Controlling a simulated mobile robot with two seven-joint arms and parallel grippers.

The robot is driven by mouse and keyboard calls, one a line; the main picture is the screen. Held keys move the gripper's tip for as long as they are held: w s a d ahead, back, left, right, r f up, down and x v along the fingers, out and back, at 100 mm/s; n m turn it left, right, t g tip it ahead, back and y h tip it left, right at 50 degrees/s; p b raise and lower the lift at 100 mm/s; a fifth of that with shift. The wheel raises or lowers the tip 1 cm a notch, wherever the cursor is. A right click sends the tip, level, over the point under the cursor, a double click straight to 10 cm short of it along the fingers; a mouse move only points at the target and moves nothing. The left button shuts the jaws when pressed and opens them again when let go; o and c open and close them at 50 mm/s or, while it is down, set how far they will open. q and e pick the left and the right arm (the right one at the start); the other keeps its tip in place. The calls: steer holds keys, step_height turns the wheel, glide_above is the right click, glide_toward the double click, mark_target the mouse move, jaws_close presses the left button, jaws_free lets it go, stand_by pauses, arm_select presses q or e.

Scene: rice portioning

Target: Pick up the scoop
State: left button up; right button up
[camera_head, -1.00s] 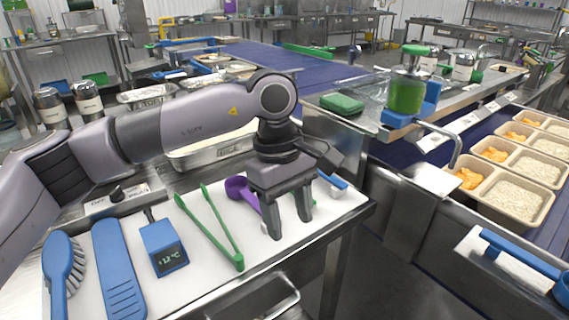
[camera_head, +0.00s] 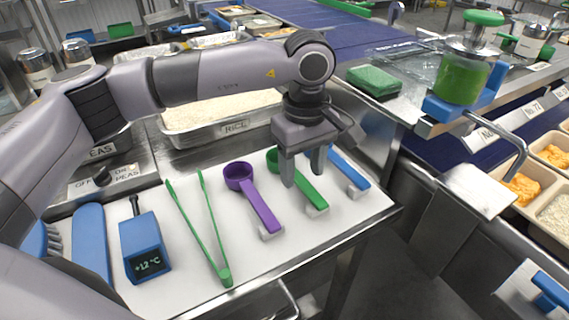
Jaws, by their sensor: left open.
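Several scoops lie on the white mat (camera_head: 350,214): a purple scoop (camera_head: 255,200), a green scoop (camera_head: 309,193) and a blue scoop (camera_head: 350,170), handles toward the front right. My left gripper (camera_head: 303,178) is open and empty, fingers pointing down, over the green scoop between the purple and blue ones. Its fingers partly hide the green scoop's middle. I cannot tell whether they touch it. My right gripper is not in view.
Green tongs (camera_head: 208,240), a blue thermometer (camera_head: 143,245) and another blue tool (camera_head: 91,245) lie left of the scoops. A rice tray (camera_head: 190,130) stands behind. A green sponge (camera_head: 374,81) and a green-filled dispenser (camera_head: 463,80) stand at right.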

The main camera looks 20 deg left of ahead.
arm_select(q)
steer(key=shift+f, duration=1.15)
jaws_close()
steer(key=shift+w+r, duration=0.1)
steer(key=shift+r, duration=0.45)
step_height(320, 180, up, 18)
step_height(320, 180, up, 7)
steer(key=p, duration=0.7)
glide_above(302, 181)
